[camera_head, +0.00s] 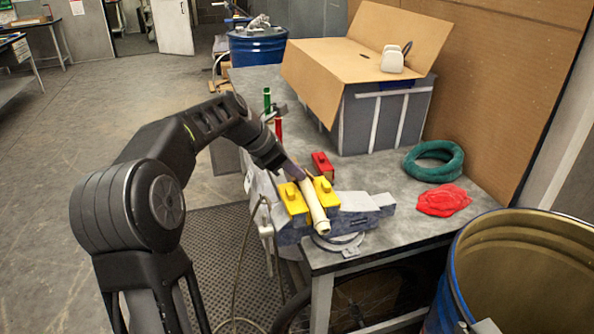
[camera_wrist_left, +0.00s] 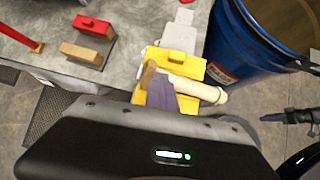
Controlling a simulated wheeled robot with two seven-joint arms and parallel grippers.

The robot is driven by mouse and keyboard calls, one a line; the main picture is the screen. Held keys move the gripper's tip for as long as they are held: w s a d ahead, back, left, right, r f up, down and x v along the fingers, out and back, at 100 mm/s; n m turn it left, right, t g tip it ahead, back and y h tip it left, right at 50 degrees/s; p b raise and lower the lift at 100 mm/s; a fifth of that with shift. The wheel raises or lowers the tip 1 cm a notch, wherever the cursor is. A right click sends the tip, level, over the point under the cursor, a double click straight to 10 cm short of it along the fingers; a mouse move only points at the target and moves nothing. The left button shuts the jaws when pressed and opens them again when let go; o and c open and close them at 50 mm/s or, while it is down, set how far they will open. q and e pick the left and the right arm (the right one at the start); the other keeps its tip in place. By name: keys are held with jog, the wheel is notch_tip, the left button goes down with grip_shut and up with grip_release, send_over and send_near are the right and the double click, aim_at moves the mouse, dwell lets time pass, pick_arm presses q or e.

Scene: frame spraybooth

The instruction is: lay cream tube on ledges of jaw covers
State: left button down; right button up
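The cream tube (camera_head: 317,214) slants over the two yellow jaw covers, the left one (camera_head: 292,199) and the right one (camera_head: 325,191), on the grey vise. Its near end sticks out past them. My left gripper (camera_head: 302,180) is at the tube's far part, its purple fingers closed around it. In the left wrist view the tube (camera_wrist_left: 208,91) runs out to the right from behind a purple finger (camera_wrist_left: 163,95), over a yellow cover (camera_wrist_left: 182,65). Whether the tube touches the ledges is hidden.
A red block (camera_head: 322,163) lies behind the vise. A grey crate (camera_head: 375,118) with an open cardboard box stands at the back. A green ring (camera_head: 434,159) and a red cloth (camera_head: 443,200) lie right. A blue drum (camera_head: 455,270) stands by the bench's right edge.

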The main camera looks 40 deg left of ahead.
pick_arm(q)
jog(key=shift+w+a+f, duration=0.15)
jog(key=shift+a+f, duration=0.05)
dwell(0.4)
jog(key=c, duration=1.7)
grip_release()
jog(key=v, duration=0.8)
jog(key=shift+b, duration=0.3)
